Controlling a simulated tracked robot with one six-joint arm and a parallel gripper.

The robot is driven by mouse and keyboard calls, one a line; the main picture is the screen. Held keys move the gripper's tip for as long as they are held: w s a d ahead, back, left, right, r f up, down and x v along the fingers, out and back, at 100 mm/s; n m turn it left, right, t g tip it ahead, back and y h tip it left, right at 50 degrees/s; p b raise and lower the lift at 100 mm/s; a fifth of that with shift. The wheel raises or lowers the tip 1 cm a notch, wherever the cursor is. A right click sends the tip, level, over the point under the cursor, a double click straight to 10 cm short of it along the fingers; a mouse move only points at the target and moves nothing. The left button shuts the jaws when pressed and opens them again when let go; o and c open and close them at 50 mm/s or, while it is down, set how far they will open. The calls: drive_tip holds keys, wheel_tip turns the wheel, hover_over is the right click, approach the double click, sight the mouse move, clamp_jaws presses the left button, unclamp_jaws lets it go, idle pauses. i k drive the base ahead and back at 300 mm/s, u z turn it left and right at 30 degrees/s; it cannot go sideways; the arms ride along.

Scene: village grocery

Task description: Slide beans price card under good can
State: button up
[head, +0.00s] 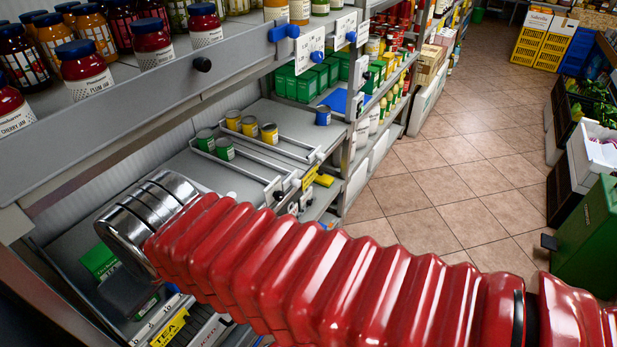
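Several small cans stand on the middle grey shelf: green cans (224,149), yellow cans (250,126), and a blue can (322,115) apart at the right. Wire dividers (270,154) run beside them to the shelf's front edge. A yellow price card (309,178) hangs at that edge; its print is too small to read, so I cannot tell which is the beans card. None of the cans can be told as the good one. My red arm reaches across to the left and ends in a silver wrist. My gripper's fingers do not show.
Jam jars (85,70) line the upper shelf (150,85), whose front edge overhangs the left. Green boxes (297,84) stand behind the cans. The tiled aisle (440,190) is clear; a green bin (590,240) stands at right.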

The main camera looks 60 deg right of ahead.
sight(314, 172)
drive_tip(key=u, duration=0.25)
drive_tip(key=k, duration=1)
drive_tip(key=z, duration=0.95)
drive_tip(key=i, duration=1)
drive_tip(key=z, duration=0.05)
